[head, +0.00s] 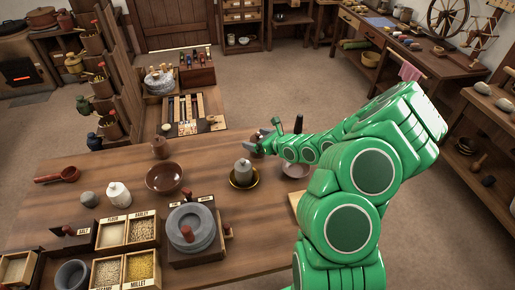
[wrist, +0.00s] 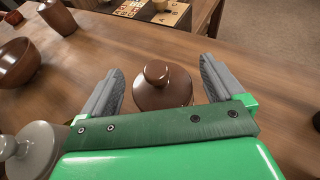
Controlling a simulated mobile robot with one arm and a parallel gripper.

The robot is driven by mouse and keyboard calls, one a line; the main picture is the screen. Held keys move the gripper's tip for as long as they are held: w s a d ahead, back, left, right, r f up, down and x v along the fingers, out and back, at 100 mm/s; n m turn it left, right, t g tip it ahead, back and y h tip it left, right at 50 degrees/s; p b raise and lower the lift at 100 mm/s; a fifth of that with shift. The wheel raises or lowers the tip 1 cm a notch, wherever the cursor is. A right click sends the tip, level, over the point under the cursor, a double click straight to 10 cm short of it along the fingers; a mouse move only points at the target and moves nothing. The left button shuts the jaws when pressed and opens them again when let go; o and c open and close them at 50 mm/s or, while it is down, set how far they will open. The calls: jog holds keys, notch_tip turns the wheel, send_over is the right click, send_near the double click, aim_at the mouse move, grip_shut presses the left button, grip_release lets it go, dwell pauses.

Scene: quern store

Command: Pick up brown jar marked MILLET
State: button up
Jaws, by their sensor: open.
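A brown lidded jar (wrist: 160,92) with a round knob stands between the two grey fingers of my gripper (wrist: 161,68) in the wrist view. The fingers are apart, one on each side, with a gap to the jar. No marking shows on the part of the jar I see, and its lower body is hidden behind my gripper. In the head view my gripper (head: 262,139) is low over the far right part of the table and mostly hides this jar. Another brown jar (head: 159,148) stands farther left; it also shows at the wrist view's top left (wrist: 58,16). No lettering is readable on it.
A pinkish bowl (head: 295,170) is beside my arm.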

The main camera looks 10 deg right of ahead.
jog(key=shift+c, duration=0.3)
jog(key=c, duration=1.2)
jog(key=shift+r, duration=0.1)
jog(key=shift+c, duration=0.2)
jog(key=shift+r, duration=4.95)
